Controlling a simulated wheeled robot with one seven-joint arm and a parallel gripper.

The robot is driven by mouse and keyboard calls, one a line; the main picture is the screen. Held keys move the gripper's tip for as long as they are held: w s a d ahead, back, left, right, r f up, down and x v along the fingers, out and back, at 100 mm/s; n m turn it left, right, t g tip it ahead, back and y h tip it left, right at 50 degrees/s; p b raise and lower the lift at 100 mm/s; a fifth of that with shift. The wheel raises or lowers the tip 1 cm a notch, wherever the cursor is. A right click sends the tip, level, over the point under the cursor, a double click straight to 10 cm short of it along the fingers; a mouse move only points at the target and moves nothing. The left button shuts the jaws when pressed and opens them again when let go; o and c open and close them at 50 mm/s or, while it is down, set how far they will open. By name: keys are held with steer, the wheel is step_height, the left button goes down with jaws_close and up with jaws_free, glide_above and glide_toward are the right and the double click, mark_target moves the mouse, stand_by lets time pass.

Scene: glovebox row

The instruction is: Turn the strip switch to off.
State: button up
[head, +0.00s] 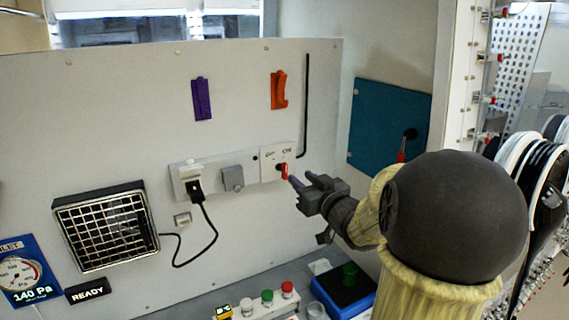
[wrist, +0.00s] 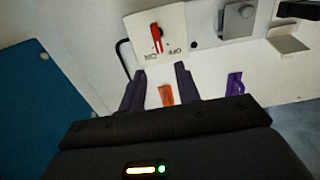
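The strip switch is a red lever (head: 284,171) on a white plate (head: 270,165) at the right end of the wall strip. In the wrist view, which is upside down, the red lever (wrist: 156,34) sits just beyond my fingertips. The lever's narrow end points toward the printed labels, looking nearer ON than OFF. My gripper (head: 301,178) is just right of the lever in the head view, its fingers toward the wall. In the wrist view my gripper (wrist: 160,69) is open, with nothing between its fingers. I see no contact with the lever.
A black plug (head: 194,188) with a cable and a grey cover (head: 232,179) are left of the switch. Orange (head: 279,90) and purple (head: 201,99) holders hang above. A black rod (head: 304,105) runs up the wall. A teal panel (head: 385,120) is at right.

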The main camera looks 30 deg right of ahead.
mark_target(286, 166)
steer(key=w+p, duration=0.1)
steer(key=w, duration=0.9)
steer(key=shift+a+p, duration=0.2)
steer(key=shift+p, duration=0.15)
steer(key=shift+s, duration=0.1)
jaws_close()
